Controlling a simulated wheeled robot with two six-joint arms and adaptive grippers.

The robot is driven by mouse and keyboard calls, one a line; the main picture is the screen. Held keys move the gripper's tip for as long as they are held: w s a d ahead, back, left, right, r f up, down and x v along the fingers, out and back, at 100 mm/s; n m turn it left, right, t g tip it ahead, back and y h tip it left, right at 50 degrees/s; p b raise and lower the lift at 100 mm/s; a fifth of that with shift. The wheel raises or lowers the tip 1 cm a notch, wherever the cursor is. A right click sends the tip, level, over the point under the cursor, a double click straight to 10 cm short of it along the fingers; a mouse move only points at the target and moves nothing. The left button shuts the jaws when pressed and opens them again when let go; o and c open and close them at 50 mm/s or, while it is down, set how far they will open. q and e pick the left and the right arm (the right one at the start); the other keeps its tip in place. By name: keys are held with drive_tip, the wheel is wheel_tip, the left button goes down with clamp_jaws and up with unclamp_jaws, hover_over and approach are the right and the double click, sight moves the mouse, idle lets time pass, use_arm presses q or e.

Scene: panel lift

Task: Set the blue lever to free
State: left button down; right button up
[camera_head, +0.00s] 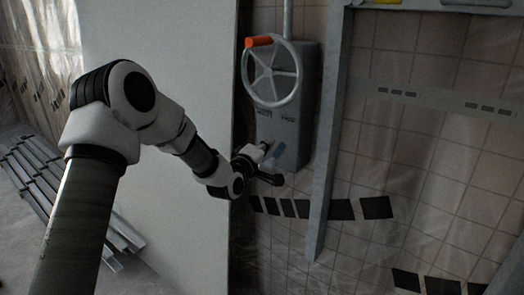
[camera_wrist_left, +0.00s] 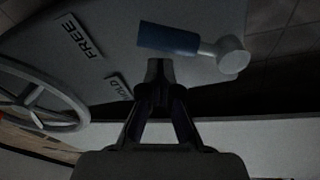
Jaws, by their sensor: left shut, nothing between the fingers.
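The blue lever (camera_head: 278,154) is on the lower front of a grey wall box (camera_head: 284,132). In the left wrist view, the lever's blue handle (camera_wrist_left: 168,38) runs left from a pale pivot (camera_wrist_left: 230,57). The FREE label (camera_wrist_left: 82,37) and the HOLD label (camera_wrist_left: 120,87) are on the box face beside it. My left gripper (camera_head: 264,147) is beside the lever, on its left in the head view. In the wrist view its closed fingertips (camera_wrist_left: 158,68) are just below the handle, holding nothing. Contact is unclear. My right gripper is not in view.
A spoked handwheel (camera_head: 273,73) with an orange knob (camera_head: 259,42) is above the lever. A grey post (camera_head: 328,140) stands right of the box. A pale panel (camera_head: 175,45) is to the left. Metal profiles (camera_head: 60,185) lie on the floor.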

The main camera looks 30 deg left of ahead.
use_arm(q)
drive_tip(key=shift+d+f+m+b, duration=0.15)
drive_tip(key=shift+d+m+b, duration=0.25)
drive_tip(key=shift+m, duration=0.3)
drive_tip(key=shift+d, duration=0.3)
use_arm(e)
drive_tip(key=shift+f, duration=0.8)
use_arm(q)
drive_tip(key=shift+s, duration=0.1)
